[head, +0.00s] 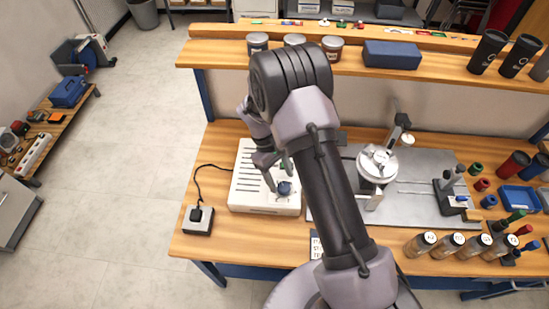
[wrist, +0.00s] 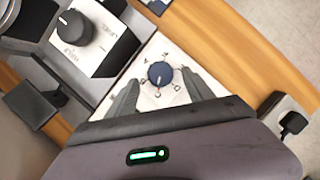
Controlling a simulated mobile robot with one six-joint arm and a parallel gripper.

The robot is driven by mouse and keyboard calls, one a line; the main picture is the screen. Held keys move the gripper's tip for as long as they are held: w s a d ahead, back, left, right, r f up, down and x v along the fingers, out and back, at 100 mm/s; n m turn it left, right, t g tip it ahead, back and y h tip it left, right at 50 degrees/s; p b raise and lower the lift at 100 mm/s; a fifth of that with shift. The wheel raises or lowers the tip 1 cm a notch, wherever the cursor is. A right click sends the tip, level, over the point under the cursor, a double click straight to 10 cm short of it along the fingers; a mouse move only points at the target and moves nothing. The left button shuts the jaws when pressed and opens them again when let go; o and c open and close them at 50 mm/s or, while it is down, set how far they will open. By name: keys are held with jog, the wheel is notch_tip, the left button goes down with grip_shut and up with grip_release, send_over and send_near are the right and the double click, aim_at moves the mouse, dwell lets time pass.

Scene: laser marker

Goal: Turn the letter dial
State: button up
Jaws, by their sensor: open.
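The letter dial is a round blue knob (wrist: 160,74) on a white face with letters around it in the wrist view. A small red mark near its lower edge seems to point towards the C. It also shows as a blue knob (head: 285,188) on a white slotted box (head: 270,208) in the head view. My gripper (wrist: 161,76) is open and empty, one fingertip on each side of the dial in the picture. Contact and height above the face cannot be told. In the head view my gripper (head: 277,178) is over the box, beside the knob.
A black knob (wrist: 74,29) on another panel lies at upper left in the wrist view. A boxed plug (head: 198,218) with a cable stands left of the box. A metal plate with a round fixture (head: 377,163) is to the right. Several jars (head: 420,243) line the front right.

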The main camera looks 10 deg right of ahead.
jog(key=p+v, duration=0.2)
jog(key=v, duration=1.2)
jog(key=shift+r+p, duration=0.3)
jog(key=shift+p, duration=0.05)
jog(key=shift+w, duration=0.1)
notch_tip(320, 180, up, 7)
jog(key=p, duration=0.7)
